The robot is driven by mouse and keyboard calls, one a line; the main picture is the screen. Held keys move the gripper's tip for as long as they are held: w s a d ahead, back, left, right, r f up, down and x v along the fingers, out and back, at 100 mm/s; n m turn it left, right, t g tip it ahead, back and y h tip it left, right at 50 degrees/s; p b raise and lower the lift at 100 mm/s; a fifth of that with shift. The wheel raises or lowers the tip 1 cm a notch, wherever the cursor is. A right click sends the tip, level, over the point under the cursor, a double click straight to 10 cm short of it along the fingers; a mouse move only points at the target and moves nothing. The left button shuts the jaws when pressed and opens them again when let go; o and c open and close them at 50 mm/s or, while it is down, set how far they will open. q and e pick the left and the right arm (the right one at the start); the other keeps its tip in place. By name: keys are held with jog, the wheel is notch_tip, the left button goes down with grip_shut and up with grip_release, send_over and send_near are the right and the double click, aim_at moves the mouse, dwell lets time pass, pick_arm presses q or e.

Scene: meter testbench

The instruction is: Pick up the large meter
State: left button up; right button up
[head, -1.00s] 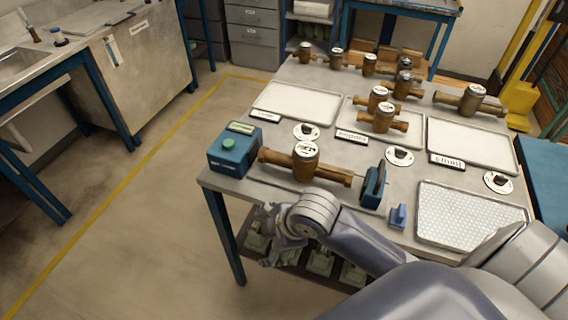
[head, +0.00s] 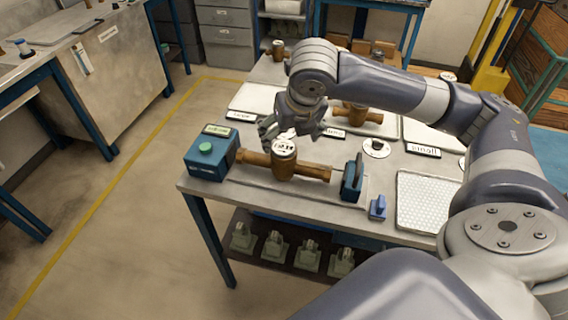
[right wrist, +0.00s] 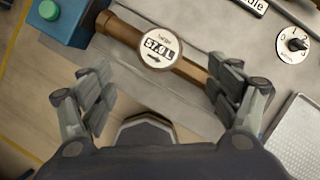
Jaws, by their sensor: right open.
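A brass-brown meter (head: 284,163) with a round white dial lies on the test bench, its pipe between a teal box and a blue clamp. It is the largest-looking meter in clear view. In the right wrist view its dial (right wrist: 158,46) and pipe lie ahead of the fingers. My right gripper (head: 290,128) is open and empty, above and close to the meter's dial in the head view. Its fingers (right wrist: 165,90) are spread wide, with the dial roughly between them but farther ahead. My left gripper is not in view.
The teal box (head: 211,153) with a green button stands left of the meter, the blue clamp (head: 352,178) right of it. Another brown meter (head: 357,114) is behind, partly covered by my arm. A white perforated tray (head: 425,203) lies at front right.

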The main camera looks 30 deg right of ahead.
aim_at(284, 147)
jog(key=x, duration=0.5)
jog(key=shift+p+x, duration=0.8)
jog(key=shift+x, duration=2)
jog(key=shift+w+r, duration=0.1)
jog(key=shift+w, duration=0.05)
jog(key=shift+c, duration=0.4)
jog(key=c, duration=1.8)
jog(key=shift+r, duration=0.25)
grip_shut()
jog(key=shift+w, duration=0.15)
